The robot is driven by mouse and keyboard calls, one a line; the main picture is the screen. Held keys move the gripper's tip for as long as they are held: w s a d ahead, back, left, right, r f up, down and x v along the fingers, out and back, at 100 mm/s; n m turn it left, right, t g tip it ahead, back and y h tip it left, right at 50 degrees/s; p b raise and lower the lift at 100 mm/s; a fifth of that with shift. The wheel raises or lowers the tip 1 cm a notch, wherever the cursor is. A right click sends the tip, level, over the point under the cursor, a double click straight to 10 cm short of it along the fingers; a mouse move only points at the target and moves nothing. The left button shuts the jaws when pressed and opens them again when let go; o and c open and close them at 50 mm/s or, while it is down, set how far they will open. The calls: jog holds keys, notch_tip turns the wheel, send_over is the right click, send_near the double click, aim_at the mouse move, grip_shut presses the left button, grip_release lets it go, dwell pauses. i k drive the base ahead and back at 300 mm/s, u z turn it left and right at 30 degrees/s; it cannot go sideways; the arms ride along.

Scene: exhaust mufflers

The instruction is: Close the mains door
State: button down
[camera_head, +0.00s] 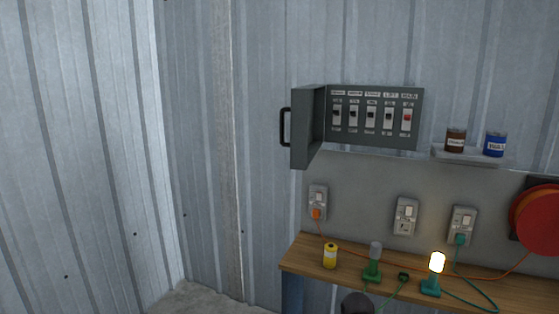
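The grey mains box (374,141) is fixed high on the corrugated metal wall. Its door (308,128) is hinged at the box's left side and stands wide open, swung out towards me. A black bar handle (285,127) is on the door's outer left side. Inside the box is a row of several labelled switches, the rightmost one red (407,119). My gripper does not show clearly; a dark rounded shape at the bottom edge cannot be made out.
A wooden bench (296,262) below the box holds a yellow can (330,256), a green lamp (372,264) and a lit lamp (437,264). Sockets with plugs and a shelf (470,157) with two tins (456,140) are nearby. A red reel (540,219) hangs right. Left of the door is clear.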

aim_at(306, 109)
jog(key=i, duration=0.85)
jog(key=z, duration=0.05)
